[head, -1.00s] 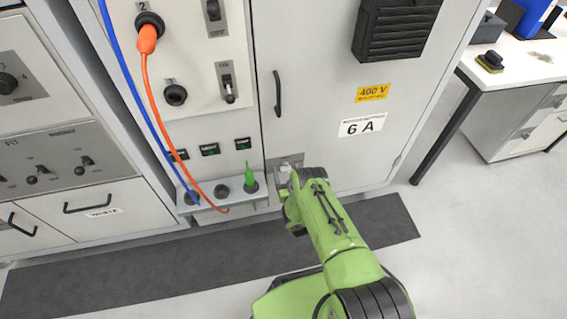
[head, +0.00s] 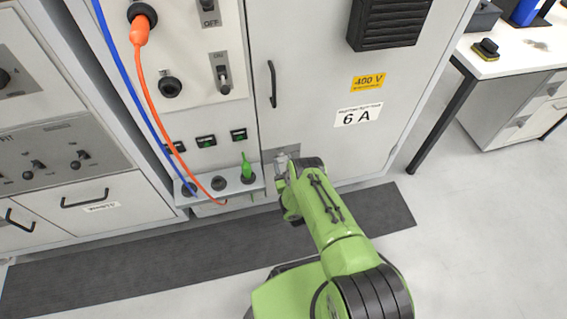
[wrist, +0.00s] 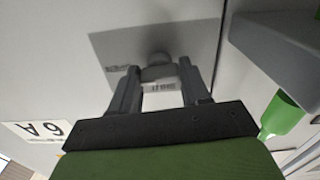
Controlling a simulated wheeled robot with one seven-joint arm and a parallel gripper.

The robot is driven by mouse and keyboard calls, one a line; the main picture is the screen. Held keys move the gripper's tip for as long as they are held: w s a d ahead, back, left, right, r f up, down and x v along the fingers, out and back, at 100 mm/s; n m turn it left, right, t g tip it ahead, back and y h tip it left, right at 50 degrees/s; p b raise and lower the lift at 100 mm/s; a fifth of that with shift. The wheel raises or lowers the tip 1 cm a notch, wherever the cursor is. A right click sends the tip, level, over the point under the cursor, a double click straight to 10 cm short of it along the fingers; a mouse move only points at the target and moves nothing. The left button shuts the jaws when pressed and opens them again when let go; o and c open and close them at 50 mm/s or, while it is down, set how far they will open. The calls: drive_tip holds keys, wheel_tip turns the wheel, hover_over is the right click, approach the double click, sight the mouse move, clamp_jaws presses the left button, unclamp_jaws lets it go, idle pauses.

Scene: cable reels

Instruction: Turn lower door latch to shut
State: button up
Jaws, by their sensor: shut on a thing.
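The lower door latch (wrist: 158,73) is a small grey knob on a grey plate at the bottom left of the cabinet door (head: 330,150). In the head view its plate (head: 268,157) shows just above my wrist, which hides part of the latch. My gripper (wrist: 160,64) reaches in front of the plate, with one finger on each side of the latch, shut on it. A small white label with dark print shows between the fingers in the wrist view. How far the latch is turned is hard to tell.
A socket shelf (head: 218,189) with a green plug (head: 247,172) is close left of my gripper. Blue (head: 130,80) and orange (head: 160,110) cables hang nearby. A door handle (head: 272,84) is above. A dark mat (head: 130,262) lies below; floor at right is clear.

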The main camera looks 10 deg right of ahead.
drive_tip(key=n+p, duration=0.1)
drive_tip(key=n, duration=0.3)
drive_tip(key=shift+r, duration=0.1)
drive_tip(key=shift+n+p, duration=1.35)
drive_tip(key=shift+n, duration=5.15)
drive_tip(key=o, duration=1.1)
drive_tip(key=shift+c, duration=0.2)
